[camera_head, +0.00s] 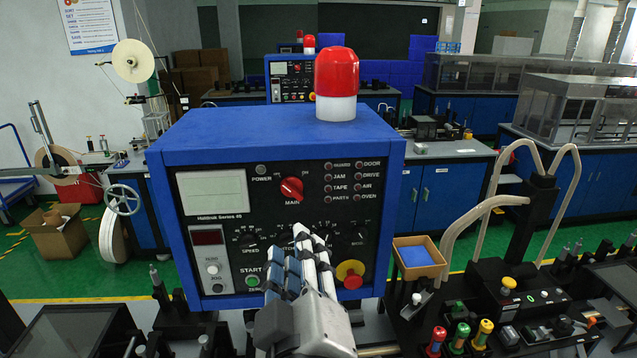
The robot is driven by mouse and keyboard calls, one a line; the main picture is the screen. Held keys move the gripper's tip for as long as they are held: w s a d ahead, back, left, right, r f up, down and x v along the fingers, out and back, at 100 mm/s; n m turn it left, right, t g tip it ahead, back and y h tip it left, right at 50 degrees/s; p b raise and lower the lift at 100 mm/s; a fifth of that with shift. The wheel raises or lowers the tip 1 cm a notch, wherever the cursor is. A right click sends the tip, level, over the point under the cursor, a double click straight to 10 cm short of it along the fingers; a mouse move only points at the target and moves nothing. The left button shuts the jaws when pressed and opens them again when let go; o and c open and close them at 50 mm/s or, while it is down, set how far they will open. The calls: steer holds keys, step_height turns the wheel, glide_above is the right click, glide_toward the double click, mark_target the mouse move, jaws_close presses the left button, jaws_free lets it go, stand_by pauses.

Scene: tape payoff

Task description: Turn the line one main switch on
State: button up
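The nearest blue control box (270,134) has a black front panel with a red rotary knob (291,189) labelled MAIN. The knob looks tilted; its on or off position cannot be read. The POWER lamp (261,170) beside it looks unlit. My gripper (302,246) is in front of the panel's lower middle, below the MAIN knob and apart from it. Its fingers point up toward the panel and hide part of the lower dials and labels. The fingers look close together, but the gap between them is not clear.
A red emergency-style button (351,274) on a yellow disc is right of my fingers. A green START button (253,280) is at left. A red beacon (336,75) tops the box. A similar box (291,79) stands behind. Bent hoses (475,200) rise at right.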

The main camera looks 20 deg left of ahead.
mark_target(293, 193)
steer(key=p+x, duration=0.2)
steer(key=x, duration=1.4)
steer(key=shift+d, duration=0.1)
steer(key=shift+c, duration=0.6)
jaws_close()
